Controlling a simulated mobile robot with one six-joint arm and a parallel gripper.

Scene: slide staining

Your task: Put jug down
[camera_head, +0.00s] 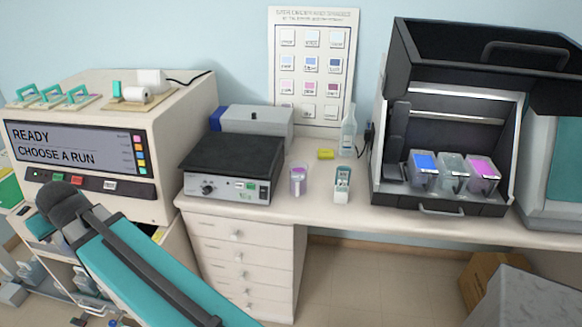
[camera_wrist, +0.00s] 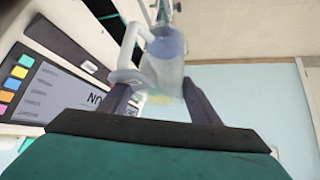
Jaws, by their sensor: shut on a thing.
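In the wrist view a clear jug (camera_wrist: 163,72) with a pale blue tint and a handle (camera_wrist: 128,45) on its left side is between the two dark fingers of my gripper (camera_wrist: 160,100). My gripper is shut on the jug, and the fingers hide part of its sides. The surface under the jug does not show clearly, so I cannot tell whether it touches anything. In the head view my teal arm crosses the lower left, and neither my gripper nor the held jug can be made out there.
The stainer (camera_head: 110,140) with its screen reading "READY" stands at the left; its panel also fills the wrist view's left (camera_wrist: 60,85).

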